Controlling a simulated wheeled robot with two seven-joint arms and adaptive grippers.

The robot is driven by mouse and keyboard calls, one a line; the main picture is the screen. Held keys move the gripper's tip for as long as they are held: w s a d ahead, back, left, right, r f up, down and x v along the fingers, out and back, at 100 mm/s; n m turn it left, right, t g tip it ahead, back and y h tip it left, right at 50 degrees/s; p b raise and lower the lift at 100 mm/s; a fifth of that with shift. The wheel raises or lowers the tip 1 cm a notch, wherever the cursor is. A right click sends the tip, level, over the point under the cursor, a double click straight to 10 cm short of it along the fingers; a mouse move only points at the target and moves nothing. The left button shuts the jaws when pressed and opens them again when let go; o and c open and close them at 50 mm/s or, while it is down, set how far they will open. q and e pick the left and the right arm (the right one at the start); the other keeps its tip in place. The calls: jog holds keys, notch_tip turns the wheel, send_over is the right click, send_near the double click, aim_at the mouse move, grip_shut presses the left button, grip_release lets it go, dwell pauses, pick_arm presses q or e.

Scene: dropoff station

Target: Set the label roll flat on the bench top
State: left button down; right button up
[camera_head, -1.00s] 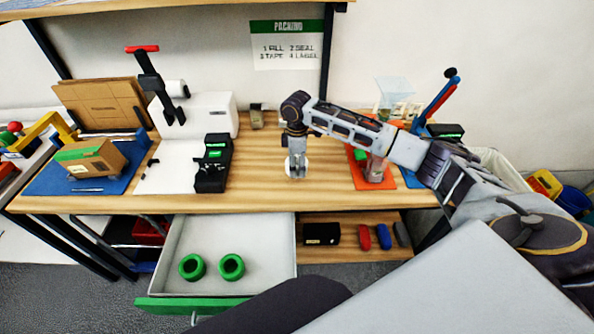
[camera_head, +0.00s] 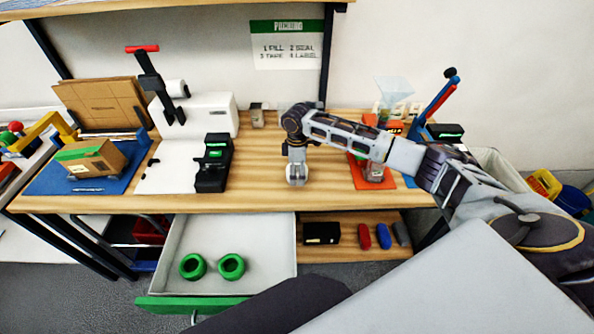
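The label roll (camera_head: 296,176) is a small white round thing at the middle of the wooden bench top (camera_head: 250,198). My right gripper (camera_head: 297,170) points down from above, its fingers at the roll, and appears shut on it. The roll is at or just above the wood; I cannot tell whether it touches. Its round face seems to look toward me, and the gripper hides part of it. My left gripper is not in view.
A black label device (camera_head: 213,165) and a white machine (camera_head: 205,115) stand left of the roll. An orange mat (camera_head: 358,172) lies to the right. Below, an open drawer (camera_head: 215,285) holds two green rings (camera_head: 231,266). The bench around the roll is clear.

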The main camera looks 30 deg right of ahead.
dwell(0.4)
notch_tip(320, 180, up, 12)
jog(key=shift+r, duration=0.15)
dwell(0.6)
dwell(0.7)
